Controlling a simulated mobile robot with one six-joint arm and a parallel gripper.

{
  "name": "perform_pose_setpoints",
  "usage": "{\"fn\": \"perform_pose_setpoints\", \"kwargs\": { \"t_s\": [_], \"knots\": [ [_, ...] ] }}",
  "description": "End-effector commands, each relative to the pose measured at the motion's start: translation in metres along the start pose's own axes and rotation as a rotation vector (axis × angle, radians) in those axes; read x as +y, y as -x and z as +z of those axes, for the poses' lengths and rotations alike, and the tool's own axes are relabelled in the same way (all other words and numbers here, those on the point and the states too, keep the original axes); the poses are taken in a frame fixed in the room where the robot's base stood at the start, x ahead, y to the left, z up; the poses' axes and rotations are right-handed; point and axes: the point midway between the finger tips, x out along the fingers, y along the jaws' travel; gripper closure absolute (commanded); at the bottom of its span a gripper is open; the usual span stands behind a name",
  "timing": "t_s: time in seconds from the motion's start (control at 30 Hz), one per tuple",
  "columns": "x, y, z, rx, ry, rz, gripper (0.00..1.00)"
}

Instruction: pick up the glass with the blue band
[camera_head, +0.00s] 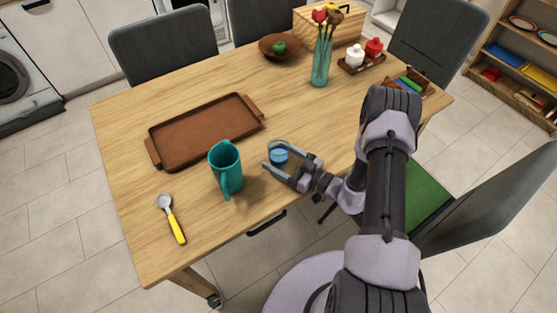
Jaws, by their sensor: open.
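The glass with the blue band (279,155) stands on the wooden table, right of the teal pitcher. Its clear rim shows above the blue band. My gripper (271,157) is open, with its fingers reaching left at the glass. One finger lies in front of the glass and the other is close to its right side. The glass appears to be between or very near the fingers; I cannot tell whether either finger touches it.
A teal pitcher (226,168) stands close left of the glass. A brown tray (205,131) lies behind it, and a yellow-handled spoon (172,218) lies front left. A flower vase (321,62), a bowl (280,47) and a condiment tray (361,64) are farther back. The table between is clear.

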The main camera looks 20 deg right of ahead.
Motion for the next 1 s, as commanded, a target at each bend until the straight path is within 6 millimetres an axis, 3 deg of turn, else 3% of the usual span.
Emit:
{"fn": "perform_pose_setpoints", "kwargs": {
  "t_s": [0.23,0.63,1.0],
  "knots": [
    [0.0005,-0.0039,-0.0012,0.0,0.0,0.002,0.23],
    [0.0004,-0.0035,-0.001,0.0,0.0,0.001,1.0],
    [0.0002,-0.0035,-0.0038,0.0,0.0,0.001,1.0]
  ]
}}
